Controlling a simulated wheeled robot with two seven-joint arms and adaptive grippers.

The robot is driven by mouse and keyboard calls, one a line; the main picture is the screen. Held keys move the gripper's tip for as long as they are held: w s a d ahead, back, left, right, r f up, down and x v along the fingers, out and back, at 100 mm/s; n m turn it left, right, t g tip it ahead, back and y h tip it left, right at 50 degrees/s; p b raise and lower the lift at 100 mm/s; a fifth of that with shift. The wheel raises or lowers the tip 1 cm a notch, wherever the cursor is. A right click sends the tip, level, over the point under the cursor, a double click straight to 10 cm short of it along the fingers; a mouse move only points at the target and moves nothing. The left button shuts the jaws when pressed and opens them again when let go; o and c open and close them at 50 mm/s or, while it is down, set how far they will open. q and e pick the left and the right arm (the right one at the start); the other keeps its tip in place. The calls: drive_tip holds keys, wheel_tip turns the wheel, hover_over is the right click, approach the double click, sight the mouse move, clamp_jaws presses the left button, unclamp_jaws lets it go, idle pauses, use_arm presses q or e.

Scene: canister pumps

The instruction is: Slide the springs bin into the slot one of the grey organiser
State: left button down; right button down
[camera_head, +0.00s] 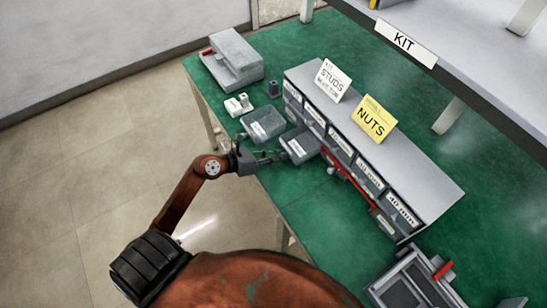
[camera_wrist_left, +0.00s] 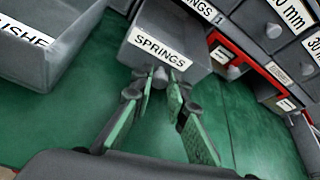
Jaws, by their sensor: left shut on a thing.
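The springs bin (camera_head: 300,146) is a grey open bin near the table's front edge. Its SPRINGS label and front knob (camera_wrist_left: 160,76) face me in the left wrist view. My left gripper (camera_head: 279,157) is shut on the bin at this knob; its fingers also show in the left wrist view (camera_wrist_left: 162,88). The grey organiser (camera_head: 405,145) stands behind the bin, with a row of labelled fronts. A label ending in "NGS 1" (camera_wrist_left: 204,10) shows above the bin's back right. The bin's far end is close to the organiser; I cannot tell whether it enters the slot.
Another grey bin (camera_head: 263,124) sits just left; its label is cut off in the wrist view (camera_wrist_left: 30,38). A red frame (camera_head: 350,182) runs along the organiser's lower front. STUDS (camera_head: 333,80) and NUTS (camera_head: 373,120) signs stand on top. A grey device (camera_head: 410,282) is at front right.

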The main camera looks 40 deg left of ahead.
sight(299, 148)
use_arm(q)
drive_tip(key=shift+w+d+r+p, duration=0.15)
drive_tip(key=shift+w+d, duration=0.2)
drive_tip(key=shift+w, duration=0.45)
drive_tip(key=shift+w+d+f+p, duration=0.1)
drive_tip(key=shift+w+d+p, duration=0.2)
drive_tip(key=shift+w, duration=0.5)
drive_tip(key=shift+w+d+r+p, duration=0.1)
drive_tip(key=shift+w+d, duration=0.3)
drive_tip(key=shift+w, duration=0.4)
drive_tip(key=shift+w+d, duration=0.35)
drive_tip(key=shift+w, duration=0.55)
drive_tip(key=shift+w+d, duration=0.35)
drive_tip(key=shift+w, duration=0.55)
drive_tip(key=c, duration=1.8)
unclamp_jaws()
drive_tip(key=shift+f, duration=0.2)
